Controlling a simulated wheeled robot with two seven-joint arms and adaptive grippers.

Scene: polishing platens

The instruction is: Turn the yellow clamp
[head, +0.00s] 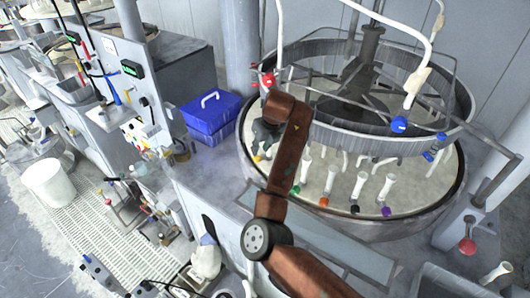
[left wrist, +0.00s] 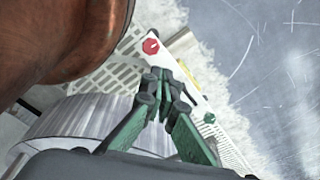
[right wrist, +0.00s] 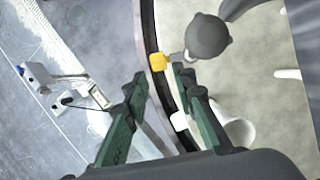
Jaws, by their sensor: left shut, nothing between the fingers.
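The yellow clamp (head: 257,158) sits at the left inner rim of the round polishing vat (head: 453,207). In the right wrist view the yellow clamp (right wrist: 158,62) shows as a small yellow block beside a grey rounded knob (right wrist: 207,37). My right gripper (head: 262,148) is above the clamp in the head view, partly hidden by my arm. In the right wrist view its fingers (right wrist: 160,80) are apart, with the yellow block just beyond the tips and nothing held. My left gripper (left wrist: 160,82) is shut and empty; it is outside the head view.
More clamps with green (head: 295,190), orange (head: 323,202) and purple (head: 386,211) ends line the near rim. A blue case (head: 210,118) stands left of the vat. A red knob (head: 467,245) is at the right. The left wrist view shows a red button (left wrist: 151,46).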

